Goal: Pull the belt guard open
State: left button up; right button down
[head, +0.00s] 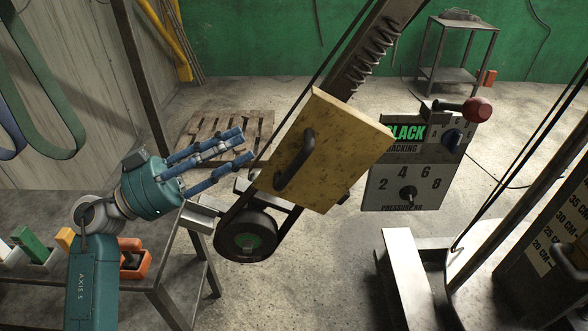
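The belt guard (335,150) is a worn yellow plate, tilted, in front of the grinder's belt in the middle of the head view. A dark bar handle (294,159) is fixed to its left part. My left gripper (243,146), teal with blue fingers, is to the left of the guard. Its fingers are spread and empty, pointing right toward the handle, with a gap between them and it. The guard hides part of the belt (287,222) behind it. My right gripper does not show.
A black wheel (245,238) sits below the guard. A control panel (405,185) with dials and a red-knobbed lever (472,110) stands to the right. A metal bench (178,272) with coloured blocks is at lower left. A pallet (225,132) lies behind my gripper.

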aim_at(288, 172)
pick_arm(q)
notch_tip(288, 172, down, 5)
jog(key=s+g+y, duration=0.2)
jog(key=g, duration=0.3)
jog(key=shift+m, duration=0.4)
jog(key=d+p, duration=0.1)
jog(key=d, duration=0.2)
jog(key=w+d+p, duration=0.1)
jog(key=d, duration=0.3)
jog(key=d+p, duration=0.1)
jog(key=d, duration=0.3)
jog(key=shift+w, duration=0.3)
jog(key=shift+c, duration=0.3)
grip_shut()
